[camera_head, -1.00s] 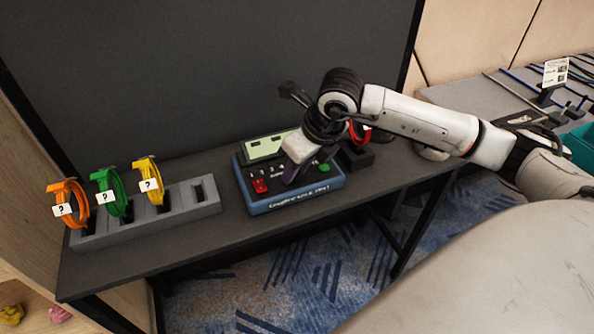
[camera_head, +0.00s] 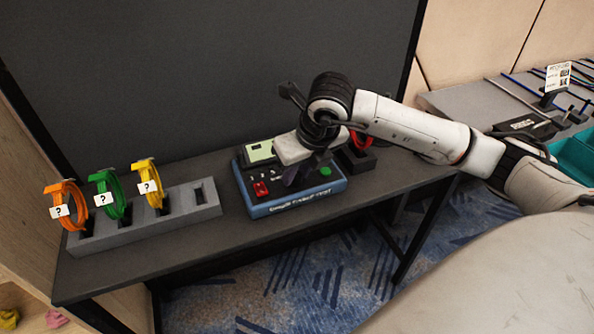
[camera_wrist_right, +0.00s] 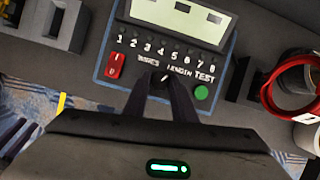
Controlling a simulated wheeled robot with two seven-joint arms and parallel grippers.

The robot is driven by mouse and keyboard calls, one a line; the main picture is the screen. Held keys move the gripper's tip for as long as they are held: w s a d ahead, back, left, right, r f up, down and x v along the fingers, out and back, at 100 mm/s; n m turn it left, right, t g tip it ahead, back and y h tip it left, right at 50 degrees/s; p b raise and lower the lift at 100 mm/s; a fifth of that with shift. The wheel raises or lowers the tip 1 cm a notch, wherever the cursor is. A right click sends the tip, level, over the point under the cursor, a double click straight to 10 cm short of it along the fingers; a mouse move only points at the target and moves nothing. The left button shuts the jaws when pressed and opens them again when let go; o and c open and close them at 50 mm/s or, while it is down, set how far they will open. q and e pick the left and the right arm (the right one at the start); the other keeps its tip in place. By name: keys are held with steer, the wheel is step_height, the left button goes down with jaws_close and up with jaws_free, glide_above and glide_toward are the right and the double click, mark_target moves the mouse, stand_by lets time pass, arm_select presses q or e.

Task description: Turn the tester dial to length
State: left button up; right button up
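The tester is a blue-edged box (camera_head: 300,204) on the dark table, with a pale screen (camera_head: 260,151), a red rocker switch (camera_head: 261,189) and a green TEST button (camera_head: 325,171). In the right wrist view, its black dial (camera_wrist_right: 160,84) sits below the WIRES and LENGTH labels. A small pale mark on the dial leans up and to the right, towards LENGTH. My right gripper (camera_head: 291,178) reaches down over the tester. In the right wrist view the fingers (camera_wrist_right: 160,90) stand either side of the dial; whether they press on it is unclear. My left gripper is not in view.
A grey holder (camera_head: 150,222) at left carries orange (camera_head: 54,193), green (camera_head: 118,189) and yellow (camera_head: 157,190) cable loops with question-mark tags; its right slot is empty. A red loop (camera_wrist_right: 270,92) stands right of the tester. A dark panel rises behind.

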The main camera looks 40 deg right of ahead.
steer(key=o, duration=0.4)
steer(key=shift+r, duration=0.1)
steer(key=v, duration=1)
steer(key=shift+r, duration=0.1)
